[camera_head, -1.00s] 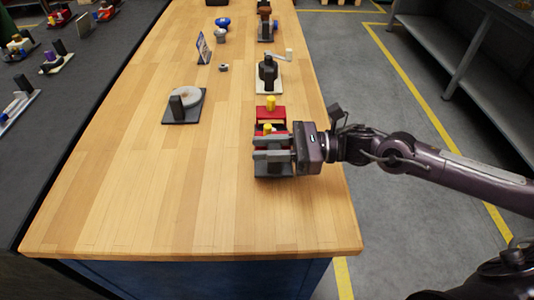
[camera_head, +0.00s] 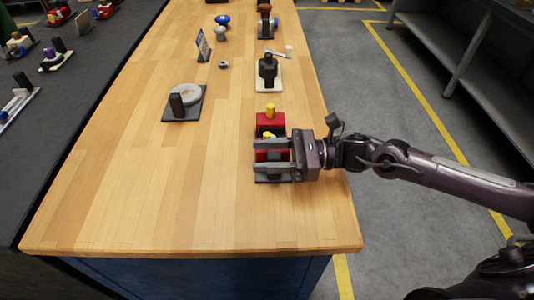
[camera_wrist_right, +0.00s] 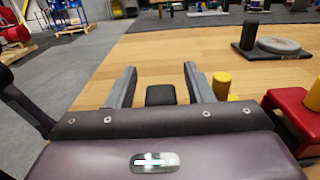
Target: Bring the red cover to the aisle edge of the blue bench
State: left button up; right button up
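The red cover (camera_head: 270,122), a red block with a yellow knob on top, sits near the bench's right edge, just beyond my right gripper (camera_head: 260,156). It also shows at the right edge of the wrist view (camera_wrist_right: 300,118). My right gripper points left across the bench with its fingers apart. A black post (camera_wrist_right: 160,95) shows between the fingers in the wrist view; no grip on it is visible. A second yellow knob (camera_wrist_right: 222,85) stands just outside one finger. A dark base (camera_head: 272,180) shows under the fingers; they hide much of it. My left gripper is not in view.
The wooden bench top (camera_head: 140,185) is clear to the left and in front. A grey disc on a dark plate (camera_head: 185,95) stands left of the cover. A black crank device (camera_head: 268,72) stands behind it. The aisle floor (camera_head: 375,110) lies right of the bench.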

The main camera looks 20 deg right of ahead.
aim_at(283, 156)
jog(key=shift+r+p, duration=0.25)
jog(key=shift+p, duration=0.1)
jog(key=v, duration=0.2)
jog(key=b+v, duration=0.1)
jog(key=shift+d+f, duration=0.1)
jog(key=shift+f, duration=0.2)
jog(key=v, duration=0.8)
jog(key=shift+s+d+r, duration=0.2)
jog(key=shift+d+r, duration=0.05)
jog(key=shift+d, duration=0.1)
